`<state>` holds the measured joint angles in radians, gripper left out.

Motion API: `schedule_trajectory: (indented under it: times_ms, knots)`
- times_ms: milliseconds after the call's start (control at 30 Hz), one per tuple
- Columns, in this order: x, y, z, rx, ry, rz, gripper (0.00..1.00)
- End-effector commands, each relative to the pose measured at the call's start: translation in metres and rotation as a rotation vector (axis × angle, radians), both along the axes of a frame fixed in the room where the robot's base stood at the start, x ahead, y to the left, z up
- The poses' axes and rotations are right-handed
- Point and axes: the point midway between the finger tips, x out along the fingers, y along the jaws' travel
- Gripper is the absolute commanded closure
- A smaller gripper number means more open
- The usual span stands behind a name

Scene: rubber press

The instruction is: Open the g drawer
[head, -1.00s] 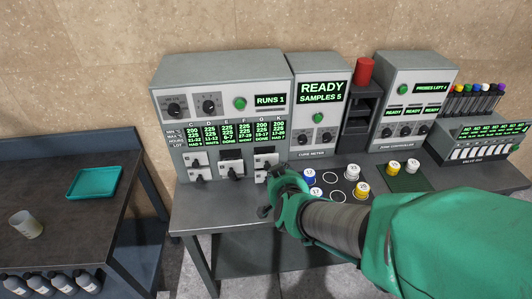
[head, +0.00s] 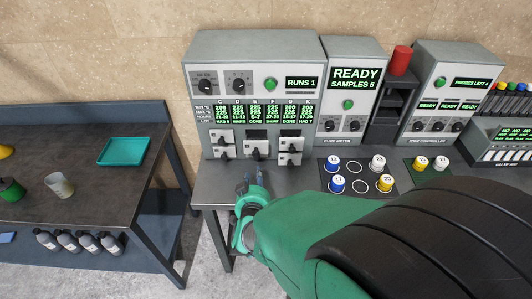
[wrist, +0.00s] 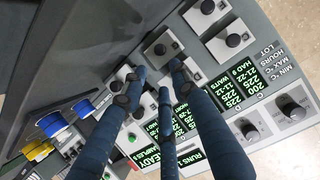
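The drawer unit is a grey oven-like cabinet (head: 312,110) with a green readout of lettered columns. Below it are small light drawers with dark knobs: two at left (head: 222,144), one in the middle (head: 257,152) with a dark gap above, and two at right (head: 290,152). The fifth column letter looks like G, but no letter is legible on any drawer. My gripper (head: 252,182) is over the bench front, below and apart from the drawers. In the wrist view, its blue-grey fingers (wrist: 157,70) are spread and empty, with a knobbed drawer (wrist: 163,46) beyond them.
The cure meter (head: 352,90) and zone controller (head: 440,95) stand to the right. Several capped sample pots (head: 338,184) sit on a dark mat close to my arm. A gap separates this bench from the left table (head: 90,195) with a teal tray (head: 122,151).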

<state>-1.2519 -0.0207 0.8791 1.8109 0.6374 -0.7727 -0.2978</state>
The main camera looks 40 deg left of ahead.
Motion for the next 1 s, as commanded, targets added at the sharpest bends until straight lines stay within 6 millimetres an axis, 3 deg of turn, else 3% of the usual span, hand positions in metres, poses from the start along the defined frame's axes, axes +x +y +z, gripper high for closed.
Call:
schedule_trajectory:
  times_ms: [367, 1000]
  knots:
    - [0.01, 0.01, -0.007, 0.0, 0.0, 0.0, 0.71]
    - [0.07, 0.069, -0.042, 0.001, 0.001, -0.001, 0.71]
